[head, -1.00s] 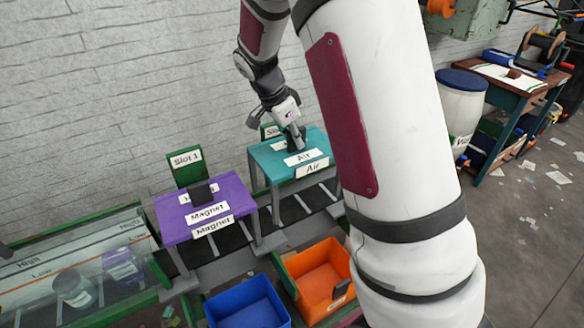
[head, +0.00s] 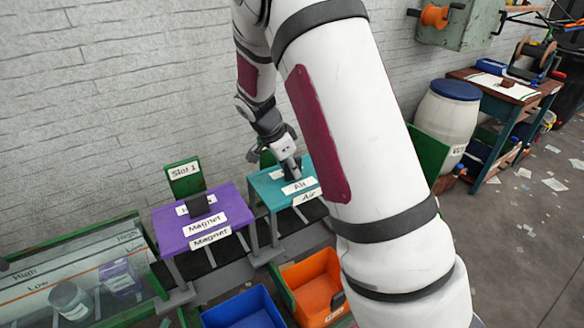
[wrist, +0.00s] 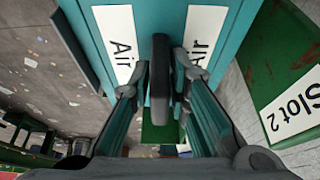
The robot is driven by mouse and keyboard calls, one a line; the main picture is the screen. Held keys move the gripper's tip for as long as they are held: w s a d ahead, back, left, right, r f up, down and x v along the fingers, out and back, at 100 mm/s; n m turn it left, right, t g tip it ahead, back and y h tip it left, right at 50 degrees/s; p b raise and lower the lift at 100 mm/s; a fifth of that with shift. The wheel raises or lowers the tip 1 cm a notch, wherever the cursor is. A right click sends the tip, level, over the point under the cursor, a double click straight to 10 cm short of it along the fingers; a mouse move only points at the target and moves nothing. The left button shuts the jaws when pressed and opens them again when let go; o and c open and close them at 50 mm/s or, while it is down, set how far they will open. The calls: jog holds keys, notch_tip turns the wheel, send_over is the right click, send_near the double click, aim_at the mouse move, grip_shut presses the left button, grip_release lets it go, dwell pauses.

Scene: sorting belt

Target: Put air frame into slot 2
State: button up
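The air frame is a teal block with white "Air" labels (head: 269,188); it also fills the top of the wrist view (wrist: 154,14). A black upright handle (wrist: 159,80) stands on its top. My gripper (wrist: 160,82) has one finger on each side of this handle and appears shut on it; in the head view my gripper (head: 291,168) reaches down to the frame. The green slot 2 sign (wrist: 292,105) is beside the frame in the wrist view. Whether the frame's underside is seated is hidden in the head view by my arm.
A purple Magnet frame (head: 172,235) stands left of the air frame, by the Slot 1 sign (head: 184,180). Blue (head: 243,312) and orange (head: 312,281) bins sit in front. A glass-sided belt (head: 60,270) is lower left. A white barrel (head: 445,115) stands right.

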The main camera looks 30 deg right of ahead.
jog(key=shift+o, duration=0.5)
jog(key=shift+r, duration=0.25)
jog(key=b+v, duration=0.1)
jog(key=v, duration=1.1)
jog(key=s+a+r+n+t+y, duration=0.1)
jog(key=s+a+r+n, duration=0.2)
jog(key=s+n, duration=0.3)
jog(key=s+a+r+n+t+y, duration=0.2)
jog(key=s+n, duration=0.4)
jog(key=s, duration=0.5)
jog(key=s+a+r+n+t+y, duration=0.1)
jog(key=s+a+r+n, duration=0.3)
jog(key=s, duration=0.5)
jog(key=shift+s+a+n+t, duration=0.3)
jog(key=shift+a+n+t, duration=0.2)
jog(key=shift+n, duration=0.5)
jog(key=shift+s, duration=0.1)
